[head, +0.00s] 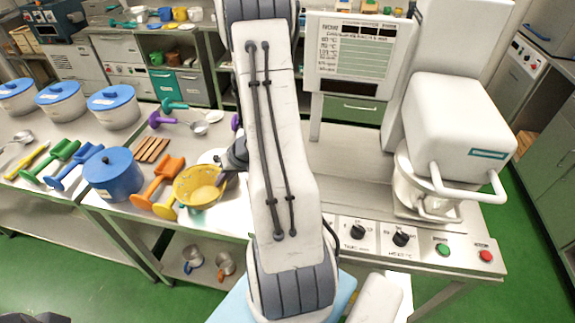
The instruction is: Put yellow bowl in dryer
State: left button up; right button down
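The yellow bowl (197,188) sits upright at the right end of the left steel table, right of the orange scoop. My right gripper (222,176) is at the bowl's right rim, pointing down toward it. Its fingers are small and partly hidden by my arm and the rim, so I cannot tell whether they grip the bowl. My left gripper does not show clearly. I cannot tell for sure which machine is the dryer.
A blue lidded pot (112,176), an orange scoop (160,180) and wooden slats (151,150) are left of the bowl. White tubs with blue lids (114,107) stand behind. At right is a white machine (458,128) with a front handle. My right arm covers the middle.

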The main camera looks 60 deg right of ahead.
jog(key=s+d+f, duration=0.1)
jog(key=s+d, duration=0.1)
jog(key=d, duration=0.1)
jog(key=b, duration=0.2)
send_near(236, 207)
jog(key=shift+w+a+r+m+h, duration=0.15)
jog(key=shift+w+a+r+m, duration=0.1)
jog(key=shift+w, duration=0.25)
jog(key=shift+w+a+r+m+h, duration=0.15)
jog(key=shift+w+a+r, duration=0.1)
jog(key=shift+w, duration=0.25)
jog(key=shift+f, duration=2.1)
jog(key=shift+f+b, duration=0.15)
jog(key=shift+b, duration=0.15)
jog(key=c, duration=1.1)
grip_release()
